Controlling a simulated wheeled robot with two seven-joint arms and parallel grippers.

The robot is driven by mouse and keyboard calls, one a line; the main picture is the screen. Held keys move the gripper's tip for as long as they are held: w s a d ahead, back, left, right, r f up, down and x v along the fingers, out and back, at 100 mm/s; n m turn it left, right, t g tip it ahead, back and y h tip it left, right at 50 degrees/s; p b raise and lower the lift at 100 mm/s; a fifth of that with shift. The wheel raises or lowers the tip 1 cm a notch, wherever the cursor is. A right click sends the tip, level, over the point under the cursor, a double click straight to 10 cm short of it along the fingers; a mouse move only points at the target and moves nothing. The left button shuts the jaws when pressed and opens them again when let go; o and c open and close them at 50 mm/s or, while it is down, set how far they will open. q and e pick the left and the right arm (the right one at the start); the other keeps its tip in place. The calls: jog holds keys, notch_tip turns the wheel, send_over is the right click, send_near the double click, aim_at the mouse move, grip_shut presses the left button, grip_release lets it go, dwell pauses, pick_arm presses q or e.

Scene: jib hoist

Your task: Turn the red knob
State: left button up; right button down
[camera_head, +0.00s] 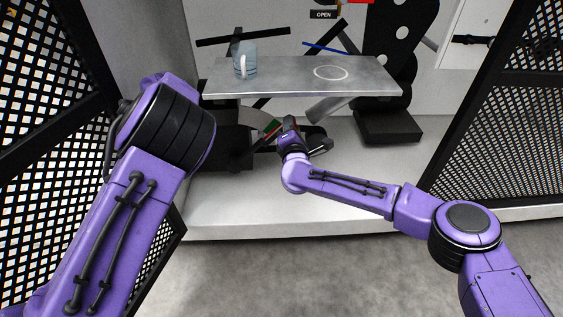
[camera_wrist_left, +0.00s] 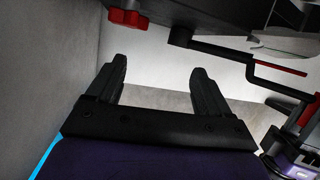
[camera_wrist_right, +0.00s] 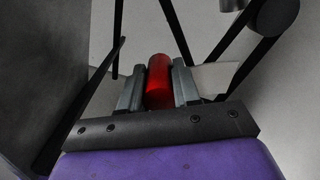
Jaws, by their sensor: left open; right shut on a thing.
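The red knob (camera_wrist_left: 130,17) is a lobed knob at the top of the left wrist view, on the underside of dark machinery. My left gripper (camera_wrist_left: 157,80) is open and empty, with the knob beyond its fingers and to the upper left, apart from them. In the head view the left gripper is hidden or too dark to make out. My right gripper (camera_wrist_right: 159,85) is shut on a red cylindrical handle (camera_wrist_right: 159,68). In the head view the right gripper (camera_head: 289,126) is below the front edge of the grey shelf.
A grey metal shelf (camera_head: 300,88) carries a grey-blue mug (camera_head: 245,60) and a white ring mark (camera_head: 331,72). A black crank rod (camera_wrist_left: 220,52) crosses the left wrist view. Black mesh panels (camera_head: 510,100) flank both sides. The pale floor ledge (camera_head: 300,215) in front is clear.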

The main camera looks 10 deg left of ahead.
jog(key=shift+f, duration=0.15)
jog(key=shift+c, duration=2.4)
grip_release()
pick_arm(q)
jog(key=d+f+n+t+h, duration=0.3)
jog(key=d+n, duration=0.3)
jog(key=d, duration=0.2)
jog(key=w+d+f+n+t+h, duration=0.1)
jog(key=d+f+n+t+h, duration=0.1)
jog(key=d+n+h, duration=0.3)
jog(key=d+f+n+t+h, duration=0.3)
jog(key=d+n, duration=0.4)
jog(key=d, duration=0.5)
jog(key=shift+w+d+f+n+t+h, duration=0.15)
jog(key=shift+w+f+n+t+h, duration=0.2)
jog(key=shift+h, duration=0.55)
pick_arm(e)
jog(key=v, duration=0.9)
